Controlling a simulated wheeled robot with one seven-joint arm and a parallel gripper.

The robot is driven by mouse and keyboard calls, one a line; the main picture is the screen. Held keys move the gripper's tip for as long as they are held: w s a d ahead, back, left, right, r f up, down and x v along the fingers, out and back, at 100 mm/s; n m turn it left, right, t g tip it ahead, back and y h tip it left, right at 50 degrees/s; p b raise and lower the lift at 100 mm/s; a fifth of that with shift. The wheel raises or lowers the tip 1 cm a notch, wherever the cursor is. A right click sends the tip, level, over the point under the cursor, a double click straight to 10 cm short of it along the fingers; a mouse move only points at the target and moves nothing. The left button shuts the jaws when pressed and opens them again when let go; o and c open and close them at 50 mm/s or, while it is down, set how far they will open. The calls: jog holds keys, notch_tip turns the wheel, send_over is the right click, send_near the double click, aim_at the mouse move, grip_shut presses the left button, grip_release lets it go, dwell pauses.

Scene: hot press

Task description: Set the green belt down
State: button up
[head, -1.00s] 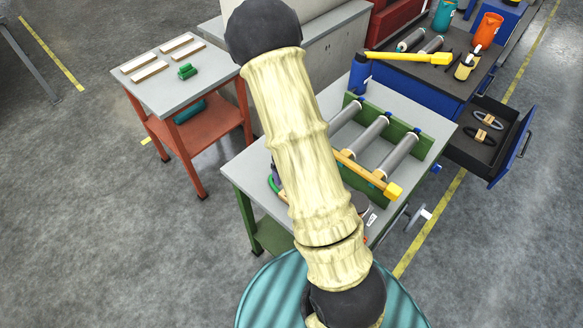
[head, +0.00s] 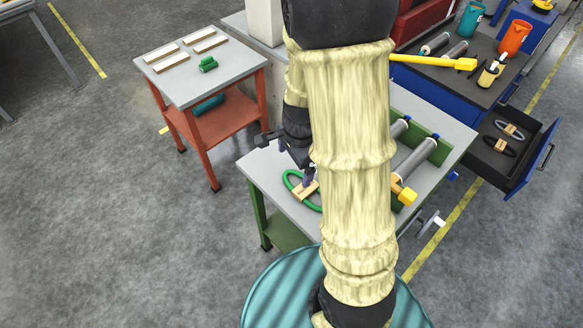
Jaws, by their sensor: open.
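The green belt (head: 290,183) is a loop with a light wooden block (head: 302,192) on it. It lies on the left part of the grey top of the green-legged table (head: 262,165), partly covered by my arm. My gripper (head: 309,178) is dark with purplish fingers and points down just above the wooden block. It is open; whether the fingers touch the block is hard to tell at this size.
A green roller frame (head: 425,140) with grey rollers and a yellow-ended bar stands right of my arm. A red-legged table (head: 205,70) with wooden strips and a green roll stands back left. Floor on the left is clear.

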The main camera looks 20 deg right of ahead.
jog(key=s+a+r+n+t, duration=0.1)
jog(key=s+a+r+n, duration=0.2)
jog(key=n, duration=1.3)
jog(key=s+r, duration=0.3)
jog(key=shift+s+a+r+t, duration=0.2)
jog(key=shift+s+r+t, duration=0.1)
jog(key=shift+s+r, duration=0.1)
